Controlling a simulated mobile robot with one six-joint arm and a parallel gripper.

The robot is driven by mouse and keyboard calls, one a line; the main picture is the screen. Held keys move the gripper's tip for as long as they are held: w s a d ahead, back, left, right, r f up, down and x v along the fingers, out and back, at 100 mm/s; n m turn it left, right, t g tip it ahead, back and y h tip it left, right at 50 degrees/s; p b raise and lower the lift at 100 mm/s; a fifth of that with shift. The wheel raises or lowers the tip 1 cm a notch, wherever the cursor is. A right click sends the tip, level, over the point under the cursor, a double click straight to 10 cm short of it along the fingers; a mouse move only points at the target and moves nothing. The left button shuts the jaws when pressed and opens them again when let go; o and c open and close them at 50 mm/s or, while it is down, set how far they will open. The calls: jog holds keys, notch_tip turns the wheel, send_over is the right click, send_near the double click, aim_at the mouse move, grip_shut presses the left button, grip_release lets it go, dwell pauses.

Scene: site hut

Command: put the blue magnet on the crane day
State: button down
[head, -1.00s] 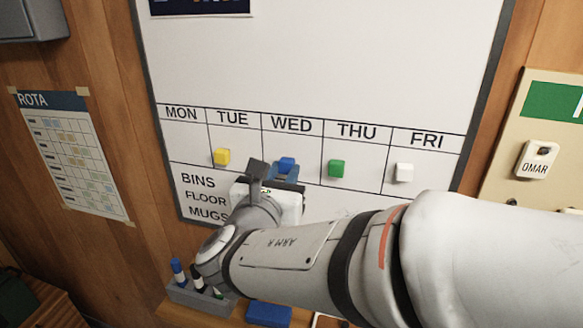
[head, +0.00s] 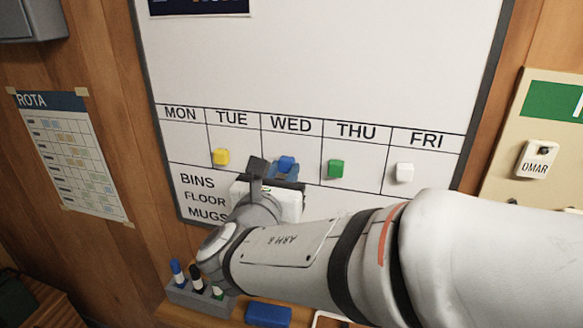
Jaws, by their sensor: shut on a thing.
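The blue magnet (head: 286,163) is in the WED box of the whiteboard (head: 330,60), in the head view. My gripper (head: 272,169) is shut on it, with one dark finger to its left and part of the other below and to its right. I cannot tell whether the magnet touches the board. The day boxes run MON, TUE, WED, THU, FRI from left to right. No crane mark shows in the visible part of the board.
A yellow magnet (head: 221,156) is under TUE, a green one (head: 335,169) under THU and a white one (head: 404,172) under FRI. The MON box is bare. A pen holder (head: 197,297) and a blue block (head: 269,314) sit on the ledge below. A ROTA sheet (head: 75,150) hangs left.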

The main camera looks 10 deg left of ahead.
jog(key=shift+w, duration=0.7)
dwell(0.5)
jog(key=shift+s, duration=0.1)
dwell(1.2)
jog(key=c, duration=1.1)
grip_release()
jog(key=s+b, duration=0.2)
jog(key=s, duration=0.5)
jog(key=w+d+f+m+g+h, duration=0.1)
jog(key=d+f+m+g+h, duration=0.1)
jog(key=d+f+m, duration=0.3)
jog(key=d+m+g+h, duration=0.2)
jog(key=d+g, duration=0.1)
jog(key=d, duration=0.3)
jog(key=w+d+f+m+g+h, duration=0.1)
jog(key=d+f+m+g, duration=0.1)
jog(key=d+f+m, duration=0.3)
jog(key=s+d+f+m+g+y, duration=0.3)
jog(key=s+d+m+g, duration=0.1)
jog(key=m, duration=0.7)
jog(key=s+d+f+m+g+y, duration=0.3)
jog(key=s+d+m, duration=0.3)
jog(key=m, duration=0.6)
jog(key=shift+d+f+g, duration=0.4)
jog(key=shift+d+f, duration=0.1)
jog(key=shift+f, duration=0.3)
